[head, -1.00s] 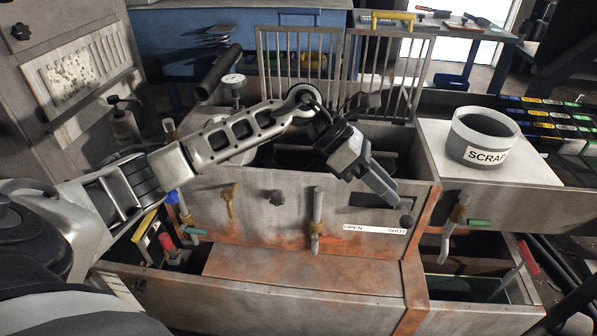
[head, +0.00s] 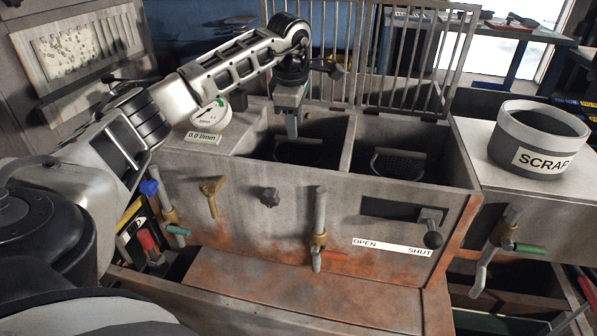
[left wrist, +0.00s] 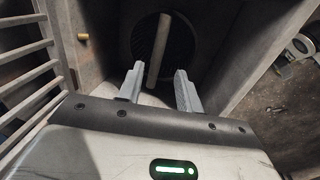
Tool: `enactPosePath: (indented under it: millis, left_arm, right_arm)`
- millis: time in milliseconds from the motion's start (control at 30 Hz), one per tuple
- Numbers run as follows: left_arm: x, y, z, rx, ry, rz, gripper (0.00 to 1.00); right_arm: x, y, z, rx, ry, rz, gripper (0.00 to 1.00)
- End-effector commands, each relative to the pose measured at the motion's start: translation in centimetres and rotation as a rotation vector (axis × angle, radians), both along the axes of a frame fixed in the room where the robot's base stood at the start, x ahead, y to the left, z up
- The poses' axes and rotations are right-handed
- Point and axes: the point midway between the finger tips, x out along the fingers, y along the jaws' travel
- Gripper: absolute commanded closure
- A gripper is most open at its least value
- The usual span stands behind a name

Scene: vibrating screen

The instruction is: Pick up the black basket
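One black basket (head: 297,152) sits in the left compartment of the grey tank, mostly in shadow. Another black mesh basket (head: 400,163), with a raised handle, sits in the right compartment. My left gripper (head: 292,132) points down over the left compartment, above its basket. In the left wrist view the two fingers (left wrist: 160,73) are apart with nothing gripped. A pale bar-like handle (left wrist: 158,48) runs across the round dark basket (left wrist: 143,38), and its near end shows between the fingers, apparently farther down. My right gripper is not in view.
An upright barred grate (head: 390,60) stands behind the compartments. A gauge (head: 210,115) is at the left, and a SCRAP bin (head: 540,140) stands on the right ledge. Valves and a lever (head: 432,230) line the tank's front.

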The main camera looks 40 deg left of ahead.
Motion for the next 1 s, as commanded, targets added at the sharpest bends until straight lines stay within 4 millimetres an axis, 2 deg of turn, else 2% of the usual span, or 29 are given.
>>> enactPosePath:
  millis: [33,267,433,533,800,833,933,1000]
  left_arm:
    - [0.1,0.0,-0.6,0.001,0.001,-0.001,0.64]
    - [0.4,0.1,-1.8,-0.001,0.0,-0.001,0.64]
    - [1.3,0.2,-4.3,-0.002,0.001,0.0,0.64]
    - [1.5,0.4,-5.6,-0.001,0.0,-0.001,0.64]
    - [1.6,0.5,-5.9,-0.002,-0.001,-0.001,0.64]
    - [1.6,0.5,-5.9,-0.002,-0.001,-0.001,0.7]
    - [1.6,0.5,-5.9,-0.001,-0.002,-0.001,0.98]
    - [1.6,0.5,-5.9,-0.001,-0.002,-0.001,1.0]
  right_arm:
    - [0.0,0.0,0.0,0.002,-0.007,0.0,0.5]
    - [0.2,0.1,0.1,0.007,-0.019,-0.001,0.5]
    - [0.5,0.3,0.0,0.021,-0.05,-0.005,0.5]
    - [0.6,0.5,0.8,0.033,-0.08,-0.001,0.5]
    - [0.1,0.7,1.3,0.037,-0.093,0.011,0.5]
    - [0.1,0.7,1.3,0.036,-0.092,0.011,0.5]
    - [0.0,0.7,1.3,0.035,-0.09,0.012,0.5]
    - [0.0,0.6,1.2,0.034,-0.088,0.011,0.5]
